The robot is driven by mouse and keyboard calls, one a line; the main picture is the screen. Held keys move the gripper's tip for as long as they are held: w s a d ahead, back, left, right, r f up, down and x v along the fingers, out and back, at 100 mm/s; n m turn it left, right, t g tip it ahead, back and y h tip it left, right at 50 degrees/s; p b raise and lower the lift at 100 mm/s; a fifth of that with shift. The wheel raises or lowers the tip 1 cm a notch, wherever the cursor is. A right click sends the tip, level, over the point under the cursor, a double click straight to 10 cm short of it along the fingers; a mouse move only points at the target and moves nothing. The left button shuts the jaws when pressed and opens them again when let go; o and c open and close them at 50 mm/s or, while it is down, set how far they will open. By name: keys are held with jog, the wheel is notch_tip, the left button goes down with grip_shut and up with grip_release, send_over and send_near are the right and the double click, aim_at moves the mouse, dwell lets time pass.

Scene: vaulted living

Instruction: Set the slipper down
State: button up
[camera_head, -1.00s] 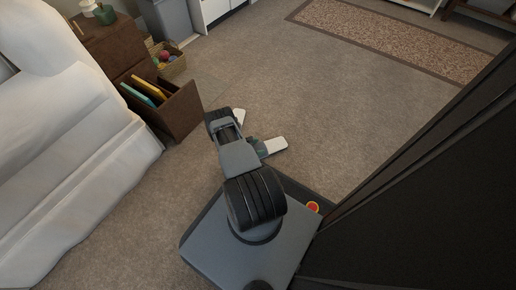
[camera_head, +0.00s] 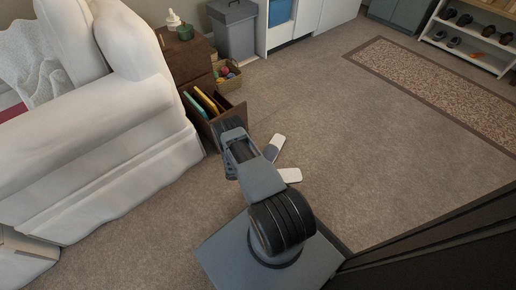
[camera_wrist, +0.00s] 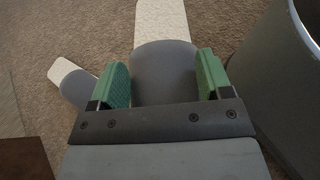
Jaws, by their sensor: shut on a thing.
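My gripper (camera_wrist: 165,80) has green finger pads and is shut on the grey toe part of a slipper (camera_wrist: 165,62). The slipper's pale insole points away from the jaws. In the head view the pale end of this slipper (camera_head: 291,175) shows beside my arm, which hides its toe and my fingers. Its height above the carpet is hard to tell. A second, matching slipper (camera_head: 274,147) lies on the carpet close by. In the wrist view it also shows (camera_wrist: 72,80) left of the jaws, partly hidden by the left finger.
A brown drawer unit (camera_head: 193,62) with an open drawer of folders (camera_head: 229,115) stands close beyond my arm. A white sofa (camera_head: 100,140) fills the left. A basket (camera_head: 228,78) and grey bin (camera_head: 236,32) stand behind. Open carpet (camera_head: 380,150) lies right, with a rug (camera_head: 430,80) and shoe shelf (camera_head: 475,38).

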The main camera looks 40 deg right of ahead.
jog(key=shift+w+a+r, duration=0.15)
jog(key=shift+w+a, duration=0.05)
jog(key=shift+a, duration=0.25)
